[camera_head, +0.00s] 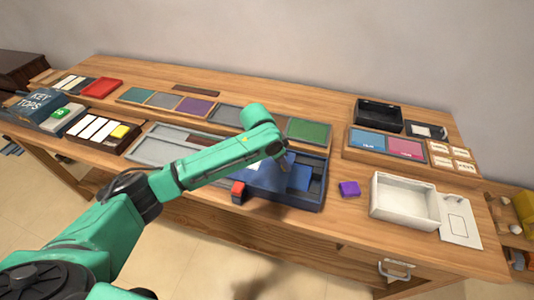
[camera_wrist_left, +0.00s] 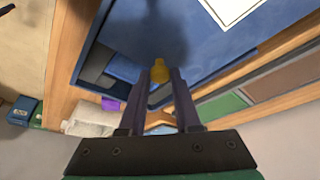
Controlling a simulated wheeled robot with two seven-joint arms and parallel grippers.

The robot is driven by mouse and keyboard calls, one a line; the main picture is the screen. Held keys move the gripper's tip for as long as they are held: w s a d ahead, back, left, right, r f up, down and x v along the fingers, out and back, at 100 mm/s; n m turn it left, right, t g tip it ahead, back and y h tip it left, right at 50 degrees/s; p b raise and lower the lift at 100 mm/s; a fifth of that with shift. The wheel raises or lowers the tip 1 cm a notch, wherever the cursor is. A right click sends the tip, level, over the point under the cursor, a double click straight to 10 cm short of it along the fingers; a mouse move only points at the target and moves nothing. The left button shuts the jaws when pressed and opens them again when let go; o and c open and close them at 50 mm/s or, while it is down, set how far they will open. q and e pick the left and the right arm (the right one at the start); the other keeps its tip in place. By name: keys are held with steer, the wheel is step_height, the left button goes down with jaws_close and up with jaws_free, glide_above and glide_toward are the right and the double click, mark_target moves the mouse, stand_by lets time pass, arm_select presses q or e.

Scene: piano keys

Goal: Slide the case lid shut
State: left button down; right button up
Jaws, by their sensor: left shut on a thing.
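The case (camera_head: 318,192) is a dark blue tray at the front of the wooden table. Its blue lid (camera_head: 257,177) covers part of it, and the right part stays uncovered. In the left wrist view the lid (camera_wrist_left: 220,45) fills the upper middle, with the open part of the case (camera_wrist_left: 100,68) at left. My left gripper (camera_head: 285,166) is over the case. In the wrist view its fingers (camera_wrist_left: 160,78) are shut on a small yellow knob (camera_wrist_left: 159,72) on the lid. In the head view my arm hides the knob and part of the lid. My right gripper is not in view.
A red block (camera_head: 238,188) is at the case's front left. A purple block (camera_head: 349,189) lies to its right, before a white open box (camera_head: 404,200). A grey tray (camera_head: 160,147) lies to the left. Colored panels, including a green one (camera_head: 308,130), lie behind.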

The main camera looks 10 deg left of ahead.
arm_select(q)
steer(key=d, duration=1)
steer(key=shift+s+d+r+p, duration=0.2)
steer(key=shift+s+d+p, duration=0.05)
steer(key=shift+s+p, duration=0.15)
steer(key=shift+w, duration=0.1)
steer(key=c, duration=0.6)
jaws_free()
steer(key=shift+d+f, duration=0.1)
steer(key=shift+a+r, duration=0.2)
steer(key=shift+r, duration=0.1)
steer(key=b+v, duration=0.1)
steer(key=v, duration=1.3)
steer(key=shift+d, duration=0.1)
